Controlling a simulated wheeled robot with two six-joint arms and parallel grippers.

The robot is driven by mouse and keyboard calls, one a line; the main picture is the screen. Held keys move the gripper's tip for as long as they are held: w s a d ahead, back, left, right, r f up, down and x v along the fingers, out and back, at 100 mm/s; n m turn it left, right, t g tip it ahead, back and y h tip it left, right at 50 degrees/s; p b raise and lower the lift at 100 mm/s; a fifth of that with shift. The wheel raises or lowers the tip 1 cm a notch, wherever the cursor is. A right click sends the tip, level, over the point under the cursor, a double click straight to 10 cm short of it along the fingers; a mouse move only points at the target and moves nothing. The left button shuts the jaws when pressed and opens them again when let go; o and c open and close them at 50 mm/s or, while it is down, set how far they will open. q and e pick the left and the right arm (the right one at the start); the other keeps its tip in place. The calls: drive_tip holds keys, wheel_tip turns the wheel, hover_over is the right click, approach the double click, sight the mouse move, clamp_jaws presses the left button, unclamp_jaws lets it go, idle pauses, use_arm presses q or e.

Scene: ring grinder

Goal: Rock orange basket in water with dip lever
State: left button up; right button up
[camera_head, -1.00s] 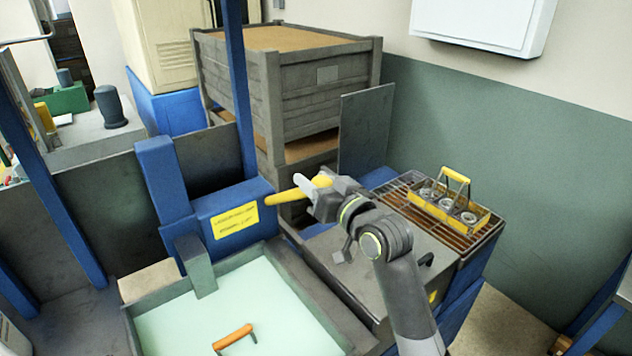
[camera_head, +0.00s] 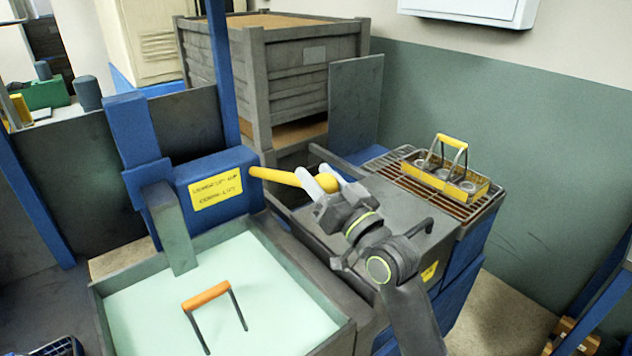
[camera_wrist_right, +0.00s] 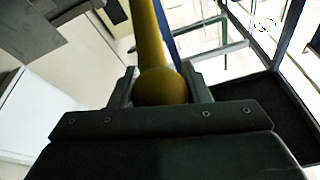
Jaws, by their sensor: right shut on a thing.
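The yellow dip lever (camera_head: 275,175) sticks out to the right from the blue dip unit (camera_head: 205,170) with its yellow label. My right gripper (camera_head: 322,182) is shut on the ball end of the lever; the right wrist view shows the ball (camera_wrist_right: 158,87) between the two fingers. The orange basket shows only by its orange handle (camera_head: 206,296) and dark handle legs, standing up out of the pale green water (camera_head: 255,275). The basket's body is hidden under the water. My left gripper is not in view.
A yellow basket (camera_head: 447,177) with several rings stands on a rusty grate (camera_head: 392,166) at the right. A grey wooden crate (camera_head: 300,75) stands behind. The tank's rim (camera_head: 310,290) lies left of my right arm.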

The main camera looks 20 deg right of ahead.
drive_tip(key=shift+s+d+f+t+b, duration=0.1)
drive_tip(key=shift+s+f+t+b, duration=0.1)
drive_tip(key=shift+f+b, duration=0.3)
drive_tip(key=shift+s+f+t+b, duration=0.15)
drive_tip(key=shift+f+t+b, duration=0.05)
drive_tip(key=shift+f+b, duration=0.3)
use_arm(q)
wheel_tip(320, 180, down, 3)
use_arm(e)
drive_tip(key=o, duration=1.4)
drive_tip(key=shift+c, duration=0.2)
drive_tip(key=shift+r, duration=0.1)
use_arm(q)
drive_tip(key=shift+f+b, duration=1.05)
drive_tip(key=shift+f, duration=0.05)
use_arm(e)
drive_tip(key=v, duration=1.7)
drive_tip(key=shift+s, duration=0.2)
drive_tip(key=shift+w+d, duration=0.1)
